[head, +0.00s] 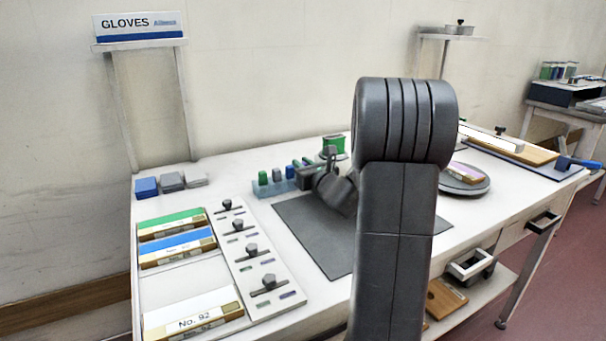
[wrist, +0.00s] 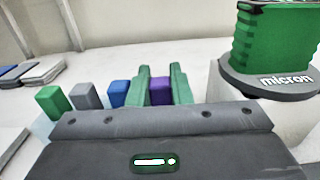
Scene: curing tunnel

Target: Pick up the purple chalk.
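The purple chalk (wrist: 161,91) stands upright in the wrist view, between the two green fingers of my gripper (wrist: 162,82). It fills most of the gap between them, and I cannot tell whether the fingers touch it. Its lower part is hidden behind the gripper body. In the head view my gripper (head: 303,164) is over the right end of the pale blue chalk rack (head: 268,190), and the purple chalk cannot be made out there. Green (wrist: 53,101), grey (wrist: 85,96) and blue (wrist: 119,93) chalks stand in a row to its left.
A dark mat (head: 315,235) lies in front of the rack. A board with knobs (head: 255,265) and labelled boxes (head: 178,245) are at the left.

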